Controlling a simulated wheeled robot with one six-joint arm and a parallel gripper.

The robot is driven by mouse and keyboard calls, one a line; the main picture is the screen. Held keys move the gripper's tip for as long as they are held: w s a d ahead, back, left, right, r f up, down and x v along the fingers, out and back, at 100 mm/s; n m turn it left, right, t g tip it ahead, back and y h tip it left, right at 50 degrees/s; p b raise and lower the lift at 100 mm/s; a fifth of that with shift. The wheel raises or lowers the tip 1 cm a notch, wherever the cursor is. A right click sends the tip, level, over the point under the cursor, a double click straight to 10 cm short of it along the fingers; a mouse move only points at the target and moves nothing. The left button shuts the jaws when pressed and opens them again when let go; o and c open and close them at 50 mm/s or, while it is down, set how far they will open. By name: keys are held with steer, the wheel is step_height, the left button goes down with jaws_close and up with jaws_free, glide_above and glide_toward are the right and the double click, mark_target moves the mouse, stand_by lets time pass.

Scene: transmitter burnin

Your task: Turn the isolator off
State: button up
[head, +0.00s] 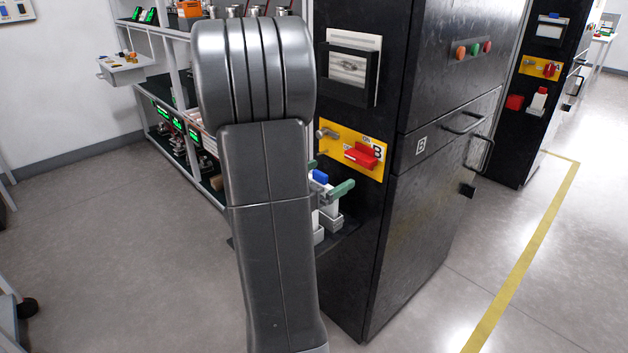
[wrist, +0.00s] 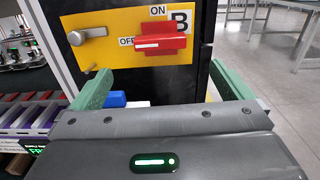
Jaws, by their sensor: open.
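The isolator is a red handle (head: 361,155) on a yellow plate (head: 340,141) on the side of the black cabinet marked B (head: 421,145). In the wrist view the red handle (wrist: 165,42) lies level, its white stripe pointing left at the OFF label (wrist: 126,41). The ON label (wrist: 158,11) is above it. My gripper (wrist: 160,69) is open, with one green finger on each side below the handle and apart from it. In the head view my gripper (head: 332,177) is just below the plate, partly hidden by my arm.
A metal knob or padlock-like piece (wrist: 76,38) sits left on the plate. A blue-topped item (wrist: 115,99) and white holders (head: 331,217) stand below the plate. Shelves (head: 180,95) with equipment are at left.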

mark_target(356, 160)
steer(key=shift+v, duration=1.8)
steer(key=shift+d, duration=0.1)
steer(key=b+x, duration=0.1)
steer(key=x, duration=1.2)
steer(key=shift+w+d, duration=0.25)
